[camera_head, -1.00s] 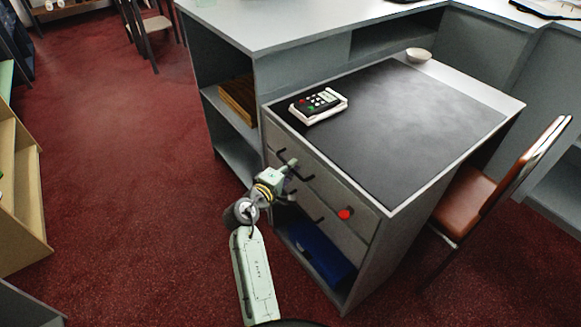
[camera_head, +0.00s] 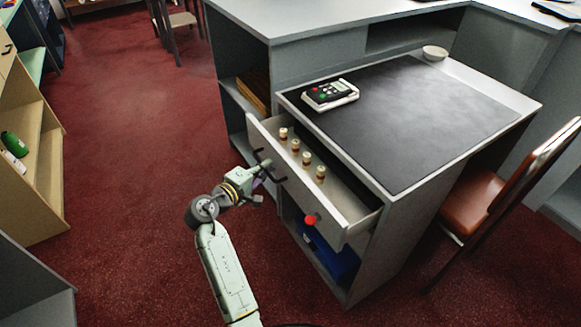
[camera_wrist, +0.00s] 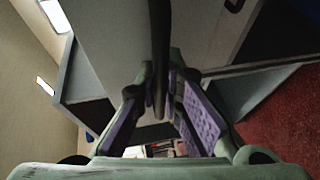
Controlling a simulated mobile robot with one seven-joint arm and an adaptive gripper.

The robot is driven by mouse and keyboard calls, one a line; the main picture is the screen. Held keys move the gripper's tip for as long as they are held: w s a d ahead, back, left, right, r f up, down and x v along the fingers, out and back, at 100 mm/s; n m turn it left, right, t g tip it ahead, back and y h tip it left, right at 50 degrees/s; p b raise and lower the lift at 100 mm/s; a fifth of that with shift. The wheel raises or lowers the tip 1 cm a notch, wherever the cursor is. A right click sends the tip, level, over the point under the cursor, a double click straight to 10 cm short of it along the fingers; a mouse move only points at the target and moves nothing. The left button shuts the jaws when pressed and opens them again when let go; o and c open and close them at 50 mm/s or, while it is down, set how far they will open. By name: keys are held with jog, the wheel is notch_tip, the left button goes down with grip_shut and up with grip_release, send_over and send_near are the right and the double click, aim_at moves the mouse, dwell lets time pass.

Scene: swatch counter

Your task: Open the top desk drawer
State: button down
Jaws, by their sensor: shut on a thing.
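The top desk drawer (camera_head: 335,235) is pulled well out of the grey desk, and its inside shows. My gripper (camera_head: 266,176) is at the drawer front, shut on a dark handle (camera_head: 267,164). In the wrist view the dark handle bar (camera_wrist: 160,50) runs between the purple finger pads of my gripper (camera_wrist: 160,95). Several small pale-topped pieces (camera_head: 307,158) stand in a row in the drawer. The exact contact is partly hidden by the fingers in the head view.
A brown chair (camera_head: 475,200) stands at the right. A blue item (camera_head: 335,262) lies in the open space below the drawer. Red floor is free at the left.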

jog(key=s+a, duration=0.8)
jog(key=a, duration=0.3)
jog(key=shift+a, duration=0.1)
jog(key=c, duration=2)
grip_release()
jog(key=shift+s, duration=0.1)
jog(key=v, duration=1.2)
